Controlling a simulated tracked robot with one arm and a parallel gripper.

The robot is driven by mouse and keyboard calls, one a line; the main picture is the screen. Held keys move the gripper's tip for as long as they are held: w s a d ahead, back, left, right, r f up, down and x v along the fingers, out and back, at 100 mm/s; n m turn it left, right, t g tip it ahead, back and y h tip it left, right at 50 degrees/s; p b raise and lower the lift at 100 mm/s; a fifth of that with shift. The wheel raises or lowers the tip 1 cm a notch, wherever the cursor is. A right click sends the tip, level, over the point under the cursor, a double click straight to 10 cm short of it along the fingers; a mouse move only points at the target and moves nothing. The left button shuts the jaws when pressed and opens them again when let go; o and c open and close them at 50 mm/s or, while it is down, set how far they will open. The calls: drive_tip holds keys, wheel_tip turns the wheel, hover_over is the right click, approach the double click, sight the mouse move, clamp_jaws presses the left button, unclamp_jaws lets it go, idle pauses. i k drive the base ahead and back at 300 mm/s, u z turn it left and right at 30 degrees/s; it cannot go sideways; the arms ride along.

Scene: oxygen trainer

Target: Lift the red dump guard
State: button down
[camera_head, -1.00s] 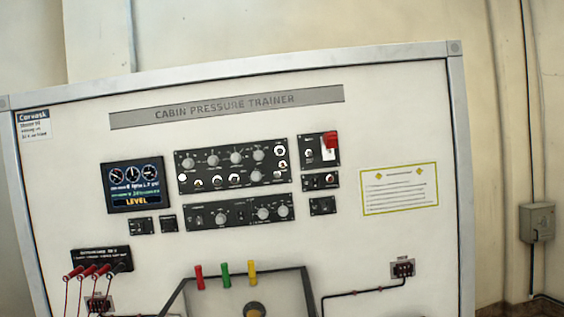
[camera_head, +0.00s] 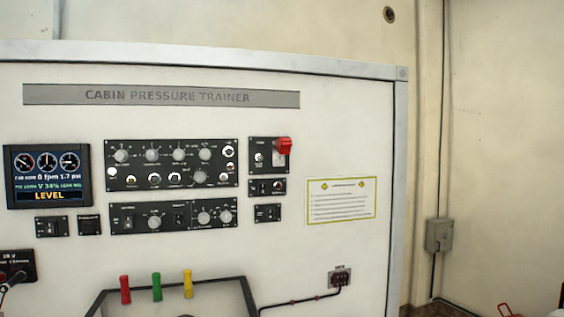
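The red dump guard (camera_head: 284,145) is a small red block at the upper right of a small black switch panel (camera_head: 269,168). A pale plate (camera_head: 279,160) shows just under it. I cannot tell from this distance whether the guard is down or raised. The panel is on the white board of the cabin pressure trainer (camera_head: 330,130), right of the large black knob panel (camera_head: 172,165). My gripper is not in view, and nothing is seen touching the guard.
Smaller black switch panels (camera_head: 267,187) sit below the guard's panel. A display (camera_head: 48,177) reading LEVEL is at left. A yellow-edged placard (camera_head: 341,201) is at right. Red, green (camera_head: 157,287) and yellow handles stand at the bottom. A grey wall box (camera_head: 439,235) is beyond the board.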

sight(283, 146)
drive_tip(key=u, duration=0.05)
drive_tip(key=i, duration=0.95)
drive_tip(key=z, duration=0.1)
